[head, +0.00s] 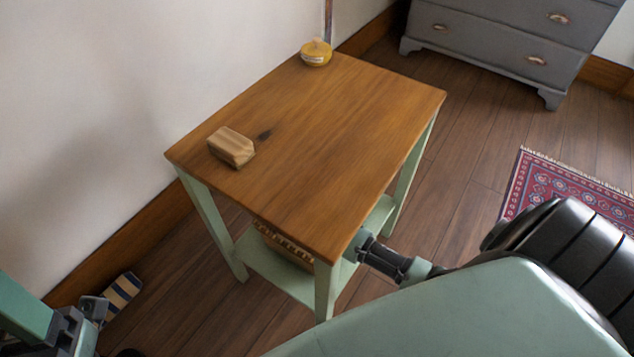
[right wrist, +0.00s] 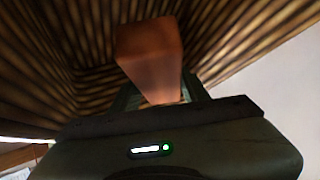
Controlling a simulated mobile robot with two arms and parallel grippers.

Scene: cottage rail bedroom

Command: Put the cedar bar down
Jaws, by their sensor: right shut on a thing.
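My right gripper (right wrist: 160,92) is shut on a reddish-brown block, the cedar bar (right wrist: 150,48). In the right wrist view the bar is close to the ribbed brown walls of a basket (right wrist: 240,35); I cannot tell whether it touches them. In the head view my right arm reaches in beneath the table top, and the gripper and bar are hidden. The basket (head: 284,246) shows partly on the table's lower shelf (head: 275,273). My left arm's dark grey end (head: 75,328) is at the lower left; its jaw state is unclear.
The wooden table top (head: 320,130) holds a lighter wooden block (head: 231,147) and a round yellow tin (head: 316,52); its middle is clear. A striped item (head: 122,291) lies by the wall. A grey dresser (head: 500,40) and patterned rug (head: 560,190) are at right.

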